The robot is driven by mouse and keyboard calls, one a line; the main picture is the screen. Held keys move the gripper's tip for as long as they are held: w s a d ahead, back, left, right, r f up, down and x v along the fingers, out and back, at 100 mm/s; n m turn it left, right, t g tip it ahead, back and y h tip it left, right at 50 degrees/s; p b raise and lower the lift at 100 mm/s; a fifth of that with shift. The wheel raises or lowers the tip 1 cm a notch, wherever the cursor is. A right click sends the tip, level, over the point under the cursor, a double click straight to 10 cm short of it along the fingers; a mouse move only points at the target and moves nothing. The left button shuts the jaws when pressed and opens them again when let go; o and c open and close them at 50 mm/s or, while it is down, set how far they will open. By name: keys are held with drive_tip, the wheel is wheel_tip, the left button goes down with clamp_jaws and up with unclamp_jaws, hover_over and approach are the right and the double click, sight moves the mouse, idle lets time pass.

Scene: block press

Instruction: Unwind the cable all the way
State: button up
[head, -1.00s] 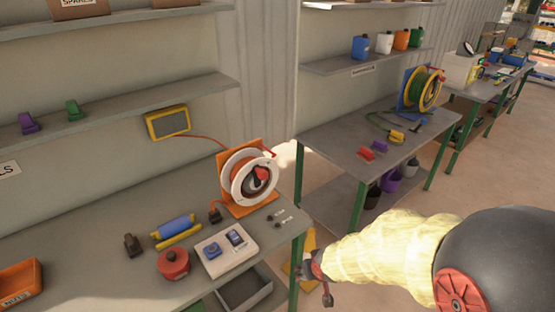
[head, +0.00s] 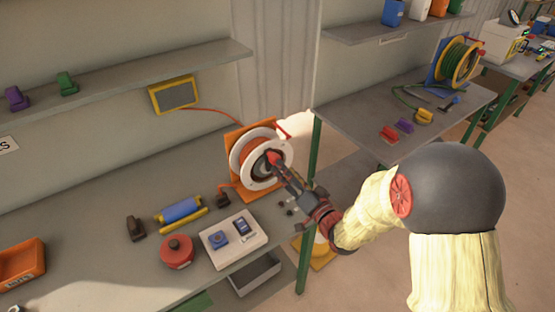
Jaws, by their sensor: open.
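An orange cable reel (head: 242,176) with white flanges stands upright on an orange stand at the right end of the near bench. A little orange cable runs from its base to a dark plug (head: 222,194) on the bench.
The near bench (head: 110,222) also holds a blue roller (head: 181,209), a red round canister (head: 176,251) and a white switch box (head: 232,240). A second bench (head: 360,116) to the right carries a green-cable reel (head: 458,62). A gap lies between the benches.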

sight(276, 160)
drive_tip(key=x, duration=0.6)
drive_tip(key=shift+w+a+b, duration=0.15)
drive_tip(key=shift+a+b, duration=0.05)
drive_tip(key=shift+b, duration=0.2)
drive_tip(key=shift+c, duration=1)
clamp_jaws()
